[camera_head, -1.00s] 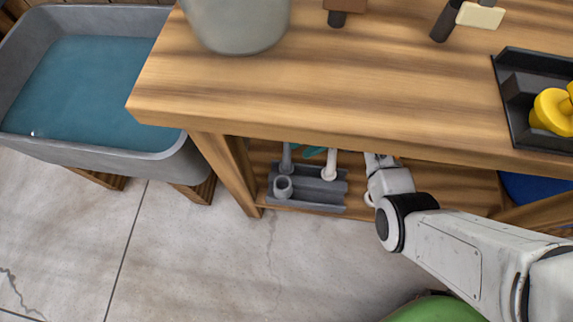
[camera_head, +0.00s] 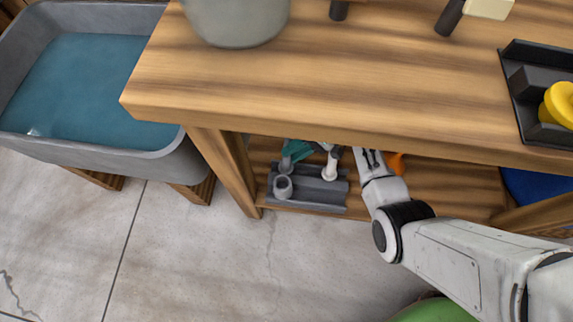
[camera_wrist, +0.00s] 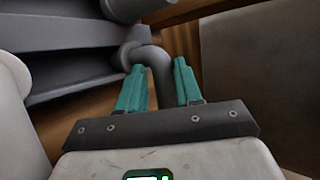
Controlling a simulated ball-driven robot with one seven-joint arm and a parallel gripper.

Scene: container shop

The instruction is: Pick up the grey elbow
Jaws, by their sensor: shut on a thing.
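The grey elbow (camera_wrist: 155,62) is a bent pipe piece in the wrist view. It sits between the two teal fingers of my gripper (camera_wrist: 158,72), which are shut on it. In the head view the grey elbow (camera_head: 286,163) shows at the back left of a grey tray on the shelf under the table. The teal fingers (camera_head: 299,150) are beside its upper part there, partly hidden by the table edge. I cannot tell whether it is clear of the tray.
The grey tray (camera_head: 322,198) also holds a grey cup-like fitting (camera_head: 283,188) and a pale piece (camera_head: 330,171). The wooden tabletop (camera_head: 300,80) overhangs the shelf. An orange thing (camera_head: 397,163) lies behind my arm. A water-filled tub (camera_head: 165,158) stands at left.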

